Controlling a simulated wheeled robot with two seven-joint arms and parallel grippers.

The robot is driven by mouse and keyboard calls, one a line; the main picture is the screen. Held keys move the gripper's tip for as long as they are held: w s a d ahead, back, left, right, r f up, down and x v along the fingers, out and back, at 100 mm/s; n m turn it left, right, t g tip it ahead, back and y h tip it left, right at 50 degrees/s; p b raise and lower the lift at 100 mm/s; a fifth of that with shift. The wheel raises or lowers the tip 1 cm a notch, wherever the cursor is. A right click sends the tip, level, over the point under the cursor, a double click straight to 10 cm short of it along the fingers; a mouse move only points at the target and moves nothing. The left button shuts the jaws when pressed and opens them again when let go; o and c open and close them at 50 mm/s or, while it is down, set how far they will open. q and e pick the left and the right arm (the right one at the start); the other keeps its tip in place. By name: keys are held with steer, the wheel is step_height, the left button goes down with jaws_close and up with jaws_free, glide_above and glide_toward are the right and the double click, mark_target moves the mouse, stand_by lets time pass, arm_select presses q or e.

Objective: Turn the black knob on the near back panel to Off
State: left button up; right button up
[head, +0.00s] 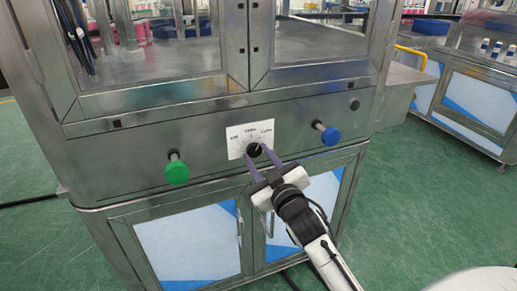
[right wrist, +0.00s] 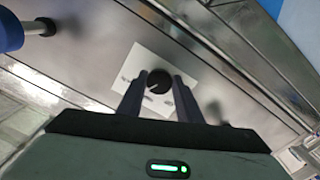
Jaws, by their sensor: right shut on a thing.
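The black knob (head: 254,150) sits on a white label plate (head: 238,136) in the middle of the steel panel (head: 110,160). The plate carries several printed position words, too small to read surely. My right gripper (head: 259,152) reaches the knob from below right, its two fingers on either side of it, shut on it. In the right wrist view the knob (right wrist: 158,82) shows between the fingertips (right wrist: 159,84), in front of the white plate (right wrist: 142,62). Which way the knob points I cannot tell. My left gripper is not in view.
A green button (head: 177,172) sticks out left of the knob and a blue button (head: 329,135) right of it. Glass doors stand above the panel and cupboard doors (head: 190,245) below. Another steel bench (head: 480,95) stands at right. Green floor is free around the cabinet.

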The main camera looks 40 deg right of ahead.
steer(key=shift+r+n+p, duration=0.2)
steer(key=shift+n+p, duration=0.5)
steer(key=shift+n, duration=0.2)
steer(key=n+p, duration=0.2)
steer(key=n, duration=0.2)
steer(key=shift+n+p, duration=0.3)
steer(key=shift+n, duration=0.1)
steer(key=n+p, duration=0.1)
steer(key=n, duration=0.1)
steer(key=shift+d+n, duration=0.1)
steer(key=shift+n, duration=0.2)
steer(key=n+p, duration=0.1)
steer(key=n, duration=0.2)
steer(key=shift+n, duration=1.5)
steer(key=shift+p, duration=0.3)
